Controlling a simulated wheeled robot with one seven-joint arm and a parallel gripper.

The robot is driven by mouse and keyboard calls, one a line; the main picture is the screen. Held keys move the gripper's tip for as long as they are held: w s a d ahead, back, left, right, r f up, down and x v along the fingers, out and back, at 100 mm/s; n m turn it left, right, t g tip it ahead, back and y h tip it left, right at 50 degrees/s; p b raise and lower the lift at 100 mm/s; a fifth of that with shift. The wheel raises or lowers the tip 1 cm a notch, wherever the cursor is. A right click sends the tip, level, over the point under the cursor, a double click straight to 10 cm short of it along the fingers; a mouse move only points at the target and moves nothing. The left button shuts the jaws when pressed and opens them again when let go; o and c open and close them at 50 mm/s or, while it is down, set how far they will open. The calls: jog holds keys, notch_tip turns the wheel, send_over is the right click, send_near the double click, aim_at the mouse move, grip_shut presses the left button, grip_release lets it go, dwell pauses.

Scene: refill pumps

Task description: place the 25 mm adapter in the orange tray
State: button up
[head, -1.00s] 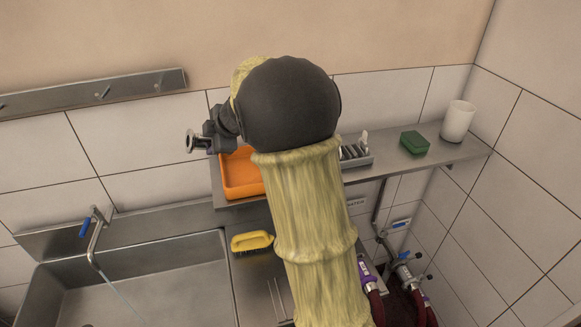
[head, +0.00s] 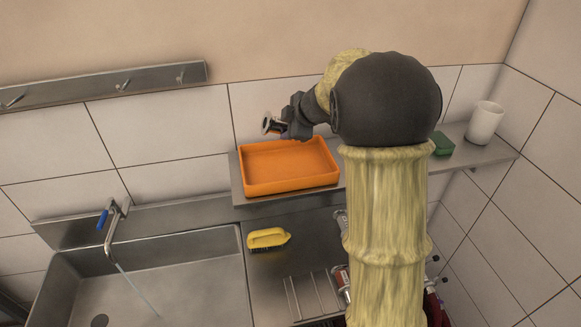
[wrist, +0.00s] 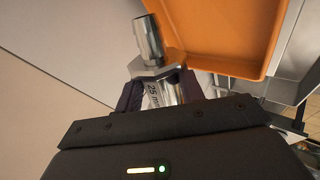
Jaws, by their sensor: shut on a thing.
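The 25 mm adapter (wrist: 153,45) is a shiny metal tube fitting marked "25 mm" in the wrist view. In the head view its round flanged end (head: 270,124) shows. My gripper (wrist: 160,88) is shut on it, with a dark finger on each side; it also shows in the head view (head: 289,127). The orange tray (head: 290,185) lies on the shelf, shallow and apparently empty. My gripper and the adapter are above the tray's back edge in the head view. In the wrist view the tray (wrist: 262,40) is beside and beyond the adapter, which appears apart from it.
The metal shelf (head: 465,158) also carries a green sponge (head: 442,144) and a white cup (head: 485,123) at the right. Below are a yellow brush (head: 268,238), a sink (head: 150,285) and a tap (head: 113,225). A hook rail (head: 110,86) is on the wall at left.

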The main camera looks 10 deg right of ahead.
jog(key=b, duration=0.2)
send_over(288, 169)
jog(key=shift+f, duration=3.1)
jog(key=shift+f, duration=0.1)
jog(key=shift+f+b, duration=1.15)
jog(key=shift+f, duration=0.65)
jog(key=shift+s, duration=0.1)
jog(key=shift+f, duration=0.1)
jog(key=o, duration=1.2)
jog(key=shift+c, duration=0.2)
